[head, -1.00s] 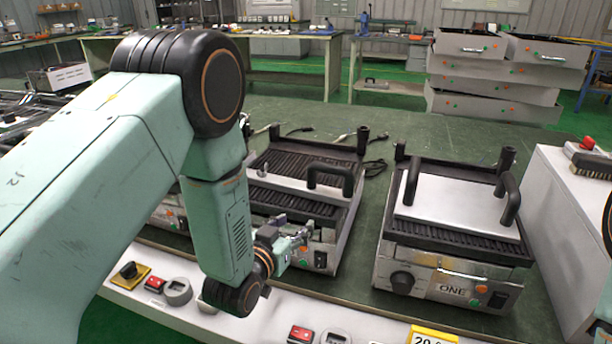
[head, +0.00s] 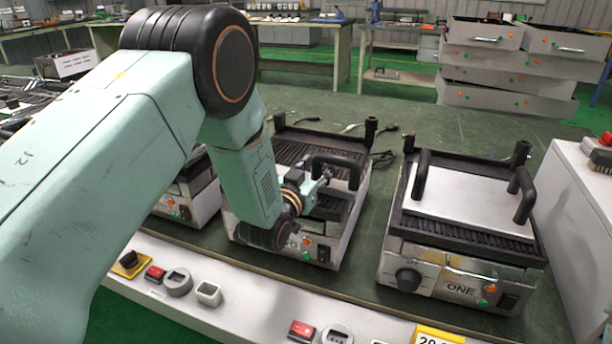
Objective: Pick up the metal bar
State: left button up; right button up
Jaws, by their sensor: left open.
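I cannot make out a separate metal bar for sure. My left gripper (head: 320,184) is open, small in view and partly hidden by its own wrist. It is over the middle contact grill (head: 345,225), close to the black handle (head: 338,161) on the grill's lid. I cannot tell whether the fingers touch the handle. My arm hides the left part of this grill. The right contact grill (head: 432,275) has a silver plate (head: 466,192) on top, between two black upright handles. My right gripper is out of view.
A white panel with a red switch (head: 302,331) and knobs runs along the table's front edge. Another grill (head: 190,205) stands behind my arm at left. A white box (head: 590,205) stands at right. The green table top (head: 450,130) behind the grills is mostly clear.

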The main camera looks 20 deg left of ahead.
pick_arm(q)
jog(key=shift+r, duration=0.15)
jog(key=shift+s+a+r, duration=0.1)
jog(key=shift+r, duration=0.05)
jog(key=shift+w+f, duration=0.2)
jog(key=shift+w, duration=0.05)
jog(key=shift+c, duration=1)
jog(key=shift+s+r, duration=0.15)
jog(key=c, duration=0.4)
grip_shut()
